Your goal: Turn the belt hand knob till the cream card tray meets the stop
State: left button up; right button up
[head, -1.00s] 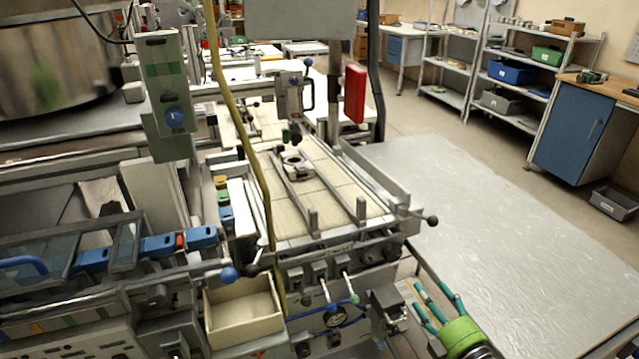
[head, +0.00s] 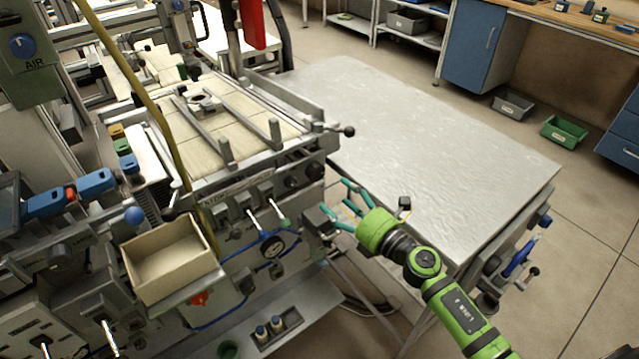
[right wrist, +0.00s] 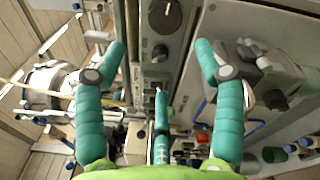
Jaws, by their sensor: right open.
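A cream open-topped tray (head: 165,297) is at the lower left of the machine's front in the head view. The belt bed (head: 235,150) holds pale flat cards or tiles between metal rails. A dark round knob (head: 315,170) sits on the right end of the machine's front. In the right wrist view a dark knob (right wrist: 160,53) and a larger dial (right wrist: 165,15) lie ahead on the grey panel. I cannot tell which knob drives the belt or which part is the stop. My right gripper (head: 345,205) is open and empty, below and right of the front knob, its teal fingers apart.
A ball-ended lever (head: 349,131) juts out above the gripper. A grey sheet-topped table (head: 430,140) stands right of the machine. Small levers (head: 252,220) and a gauge (head: 272,246) are on the front panel. Open floor lies at the right.

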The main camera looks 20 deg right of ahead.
aim_at(318, 175)
jog(key=w+n+b, duration=0.1)
jog(key=w+n, duration=0.2)
jog(key=w+a+n+b, duration=0.1)
jog(key=w+n, duration=0.2)
jog(key=n, duration=0.1)
jog(key=w+a+n+h+b, duration=0.1)
jog(key=w+n, duration=0.2)
jog(key=shift+f, duration=0.1)
pick_arm(q)
notch_tip(318, 175, down, 4)
jog(key=shift+f, duration=0.15)
pick_arm(e)
jog(key=c, duration=1.2)
